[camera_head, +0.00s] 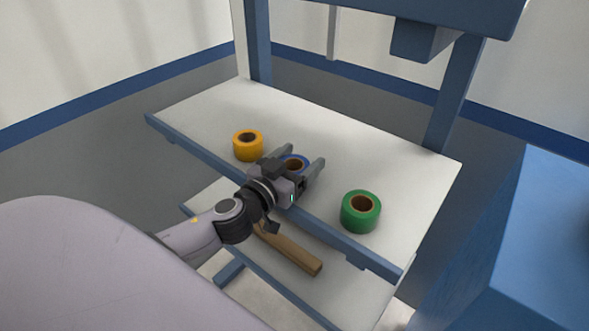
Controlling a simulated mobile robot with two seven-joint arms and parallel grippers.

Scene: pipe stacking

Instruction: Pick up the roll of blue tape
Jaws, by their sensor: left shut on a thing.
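The roll of blue tape (296,158) sits at the white upper shelf of the blue-framed rack, between a yellow roll and a green roll. My left gripper (300,156) reaches over the shelf's front edge and is shut on the roll, one finger on each side. The gripper body hides the near part of the roll. I cannot tell whether the roll touches the shelf or is lifted off it. My right gripper is not in view.
A yellow tape roll (248,146) stands close left of the gripper, a green tape roll (360,212) to its right. The upper shelf (390,165) is bare behind them. A wooden bar (292,251) is below, by the lower shelf. A blue block (540,240) stands at right.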

